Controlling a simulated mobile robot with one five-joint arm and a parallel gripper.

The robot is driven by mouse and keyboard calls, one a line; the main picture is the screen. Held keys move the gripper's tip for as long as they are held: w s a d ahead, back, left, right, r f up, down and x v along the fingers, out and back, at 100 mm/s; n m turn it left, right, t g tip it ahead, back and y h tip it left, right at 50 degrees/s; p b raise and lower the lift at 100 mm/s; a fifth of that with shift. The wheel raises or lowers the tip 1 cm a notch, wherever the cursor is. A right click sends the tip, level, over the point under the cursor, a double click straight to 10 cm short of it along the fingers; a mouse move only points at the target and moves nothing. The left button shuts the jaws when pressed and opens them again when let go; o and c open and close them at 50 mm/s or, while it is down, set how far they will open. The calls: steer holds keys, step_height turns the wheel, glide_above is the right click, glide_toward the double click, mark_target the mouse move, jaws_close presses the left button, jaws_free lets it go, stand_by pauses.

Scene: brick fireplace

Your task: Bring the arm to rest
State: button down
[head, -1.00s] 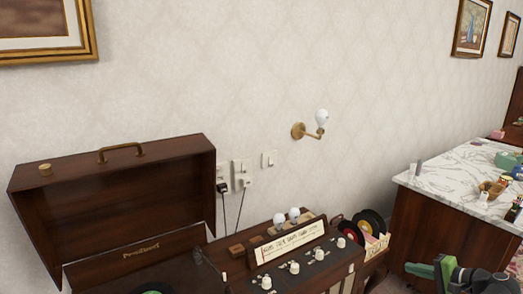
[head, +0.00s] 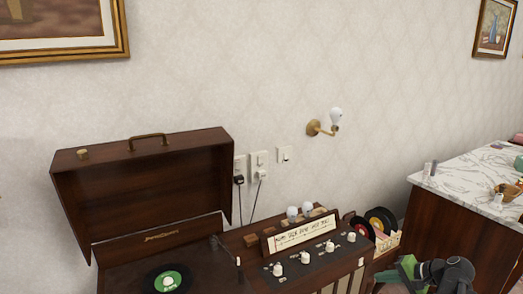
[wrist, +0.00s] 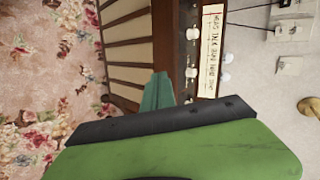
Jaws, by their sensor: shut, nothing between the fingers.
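My gripper (head: 407,267) is at the lower right of the head view, with its green and dark parts in front of the cabinet side. In the wrist view the green gripper (wrist: 157,92) fills the bottom, its tip pointing up at the picture's middle. It is shut and nothing shows in it. My dark arm joint (head: 455,272) is beside it at the lower right edge of the head view.
A record player with an open lid (head: 150,180) and a control panel with white knobs (head: 315,255) stand at the lower left and middle. A marble-topped counter (head: 465,172) is at right. Floral carpet (wrist: 45,75) shows in the wrist view. A wall lamp (head: 325,125) sticks out.

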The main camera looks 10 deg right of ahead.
steer(key=w+a+f+n+g+h, duration=0.2)
steer(key=a+f+n+g, duration=0.15)
steer(key=a, duration=0.85)
steer(key=w+a+f+n+g+h, duration=0.15)
steer(key=a+n, duration=0.25)
steer(key=a, duration=0.9)
steer(key=w+a+f+n+g+h, duration=0.2)
steer(key=a+f+n+g, duration=0.15)
steer(key=a, duration=0.85)
step_height(320, 180, down, 10)
steer(key=s+b, duration=0.2)
steer(key=b, duration=0.8)
step_height(320, 180, up, 24)
steer(key=p, duration=2.3)
steer(key=shift+a+f+n+p, duration=0.15)
steer(key=shift+f+n+p, duration=0.05)
steer(key=shift+n+p, duration=0.1)
steer(key=shift+y, duration=0.25)
